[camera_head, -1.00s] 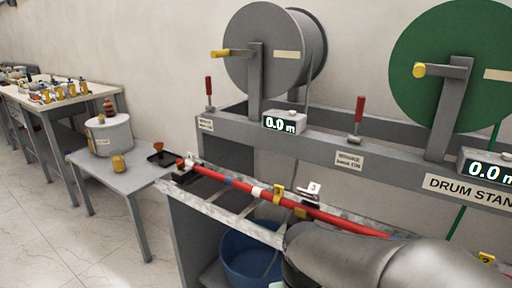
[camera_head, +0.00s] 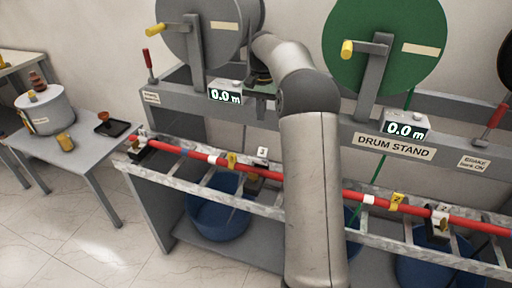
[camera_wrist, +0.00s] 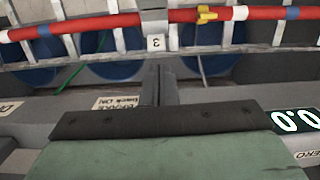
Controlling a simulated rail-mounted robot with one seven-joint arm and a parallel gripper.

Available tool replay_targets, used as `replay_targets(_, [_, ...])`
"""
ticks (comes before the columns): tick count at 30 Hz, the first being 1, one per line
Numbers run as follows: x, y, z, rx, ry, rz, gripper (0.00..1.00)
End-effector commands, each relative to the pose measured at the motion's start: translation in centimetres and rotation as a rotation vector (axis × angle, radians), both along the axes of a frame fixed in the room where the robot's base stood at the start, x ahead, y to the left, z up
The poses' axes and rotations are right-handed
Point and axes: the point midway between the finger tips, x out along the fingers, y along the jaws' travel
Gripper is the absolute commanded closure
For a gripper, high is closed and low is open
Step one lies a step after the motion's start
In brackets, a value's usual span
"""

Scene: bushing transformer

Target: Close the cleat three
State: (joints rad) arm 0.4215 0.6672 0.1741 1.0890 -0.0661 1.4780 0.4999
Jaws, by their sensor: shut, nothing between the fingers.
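Cleat three (camera_wrist: 154,18) is at the top centre of the wrist view, on the red cable (camera_wrist: 70,27). Its white tag with a 3 (camera_wrist: 156,43) appears upside down there; a grey piece crosses the cable just above the tag. In the head view the tag (camera_head: 262,152) stands behind the cable, left of my arm; the cleat's lid position is too small to tell. My gripper (camera_wrist: 158,82) is shut and empty, its fingers pointing toward the tag. In the head view my gripper (camera_head: 260,88) is partly hidden, over the drum stand beam behind the cable rack.
The galvanised rack (camera_head: 135,175) carries the cable, with blue tubs (camera_head: 218,205) below. A grey drum (camera_head: 190,30) and a green drum (camera_head: 385,55) stand behind it. Length counters (camera_head: 226,96) and a red brake lever (camera_head: 150,65) sit along the beam.

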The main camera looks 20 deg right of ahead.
Motion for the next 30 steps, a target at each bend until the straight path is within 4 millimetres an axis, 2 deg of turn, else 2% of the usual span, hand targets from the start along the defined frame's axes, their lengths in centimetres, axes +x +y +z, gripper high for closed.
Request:
replay_targets(5, [0.4, -0.5, -1.0, 0.004, 0.001, -0.018, 1.00])
replay_targets(8, [0.2, -0.4, -2.4, 0.005, 0.002, -0.017, 1.00])
replay_targets(19, [-0.4, 0.2, -10.0, 0.006, 0.004, -0.016, 1.00])
replay_targets(25, [-1.9, 1.7, -11.7, 0.004, 0.000, -0.015, 1.00])
replay_targets(30, [-2.4, 2.3, -12.4, 0.004, -0.001, -0.015, 1.00])
